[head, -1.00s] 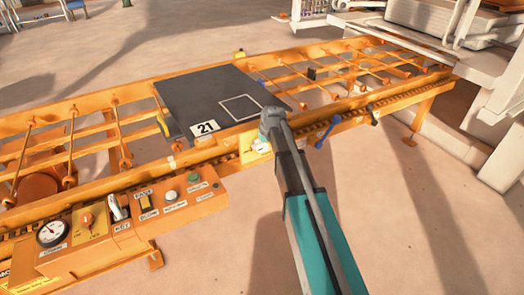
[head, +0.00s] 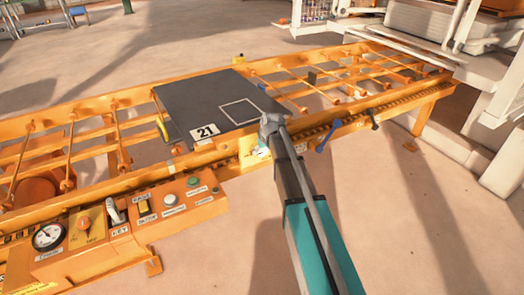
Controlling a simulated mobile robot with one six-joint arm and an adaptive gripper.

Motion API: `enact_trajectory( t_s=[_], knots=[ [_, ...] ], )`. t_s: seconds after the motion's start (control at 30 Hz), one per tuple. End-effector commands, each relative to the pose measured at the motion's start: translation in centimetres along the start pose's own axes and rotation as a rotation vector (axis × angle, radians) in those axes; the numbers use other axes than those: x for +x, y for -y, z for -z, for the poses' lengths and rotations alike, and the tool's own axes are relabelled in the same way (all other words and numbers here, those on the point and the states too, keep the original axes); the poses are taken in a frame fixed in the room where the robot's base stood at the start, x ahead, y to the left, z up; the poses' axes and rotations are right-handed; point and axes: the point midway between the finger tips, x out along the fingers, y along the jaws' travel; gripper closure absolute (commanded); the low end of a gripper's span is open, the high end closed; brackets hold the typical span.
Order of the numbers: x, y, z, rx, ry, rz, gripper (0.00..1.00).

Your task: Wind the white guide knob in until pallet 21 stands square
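Pallet 21 (head: 190,100) is a dark flat board on the orange roller conveyor, with a white "21" label at its near edge and a white square outline on top. Its near edge looks slightly out of line with the rail; I cannot tell the exact angle. My gripper (head: 268,143) is at the near rail, just below the pallet's near right edge. A small whitish part (head: 262,152) shows beside the fingertips; it may be the white guide knob, mostly hidden by my gripper. I cannot see whether the fingers are closed on it.
A control box (head: 130,222) with a gauge, switches and buttons is at lower left. A blue lever (head: 326,137) and a dark handle (head: 374,120) stick out of the near rail to the right. White machinery (head: 495,95) stands at far right. The floor in front is clear.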

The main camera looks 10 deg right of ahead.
Motion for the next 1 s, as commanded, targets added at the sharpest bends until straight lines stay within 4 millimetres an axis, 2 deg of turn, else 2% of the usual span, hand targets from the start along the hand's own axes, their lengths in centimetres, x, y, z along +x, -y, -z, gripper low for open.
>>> enact_trajectory(
  t_s=[0.03,0.1,0.57,1.0],
  knots=[
    [0.00,-0.01,0.00,0.000,0.000,0.000,0.59],
    [0.00,0.00,0.00,0.000,0.000,0.000,0.71],
    [0.17,-0.14,0.00,0.032,0.000,0.077,0.71],
    [0.51,-0.33,-0.09,0.150,0.001,0.365,0.71]
  ],
)
